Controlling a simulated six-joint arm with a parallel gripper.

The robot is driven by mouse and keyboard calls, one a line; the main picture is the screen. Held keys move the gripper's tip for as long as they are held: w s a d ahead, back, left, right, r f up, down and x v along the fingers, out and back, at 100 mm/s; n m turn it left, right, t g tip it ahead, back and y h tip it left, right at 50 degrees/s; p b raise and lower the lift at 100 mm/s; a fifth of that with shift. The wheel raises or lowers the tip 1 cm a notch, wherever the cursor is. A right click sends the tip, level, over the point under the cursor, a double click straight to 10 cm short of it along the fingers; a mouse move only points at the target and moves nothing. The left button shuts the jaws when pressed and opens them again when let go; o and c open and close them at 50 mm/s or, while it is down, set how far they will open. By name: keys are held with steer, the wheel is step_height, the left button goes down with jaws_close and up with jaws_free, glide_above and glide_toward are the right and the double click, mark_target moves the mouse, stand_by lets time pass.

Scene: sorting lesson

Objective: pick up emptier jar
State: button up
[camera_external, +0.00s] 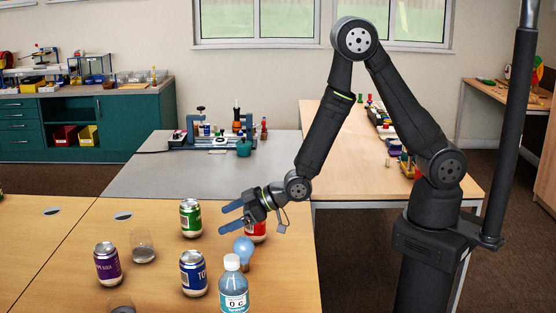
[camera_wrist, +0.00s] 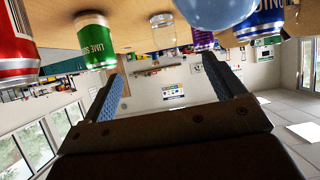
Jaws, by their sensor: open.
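A clear glass jar (camera_external: 143,246) stands between the purple can and the green can on the wooden table; I see no clear contents in it. A second clear jar (camera_external: 121,308) is cut off by the bottom edge, and its contents cannot be told. In the wrist view, which is upside down, one clear jar (camera_wrist: 162,32) shows beyond the fingers. My gripper (camera_external: 226,218) is open and empty, pointing left above the table, near the green can and in front of the red can. Its two blue fingers also show spread in the wrist view (camera_wrist: 163,80).
Around the jars stand a green can (camera_external: 190,218), a purple can (camera_external: 107,264), a blue can (camera_external: 194,273), a red can (camera_external: 257,231) partly hidden by my gripper, a blue bulb (camera_external: 243,249) and a clear bottle (camera_external: 234,288). The table's left part is mostly clear.

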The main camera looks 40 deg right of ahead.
steer(key=w+a+g+h, duration=0.3)
steer(key=w+a, duration=0.6)
steer(key=w, duration=0.1)
steer(key=n+g+h, duration=0.2)
steer(key=g, duration=0.1)
glide_toward(148, 229)
steer(key=x, duration=0.6)
steer(key=s+a+x, duration=0.1)
steer(key=x, duration=0.2)
steer(key=shift+s, duration=0.1)
steer(key=shift+w+a+x, duration=0.1)
steer(key=shift+x, duration=1.25)
steer(key=shift+w+a+x, duration=0.1)
steer(key=shift+x, duration=1.25)
steer(key=shift+r, duration=0.1)
steer(key=c, duration=1.2)
steer(key=shift+r, duration=0.1)
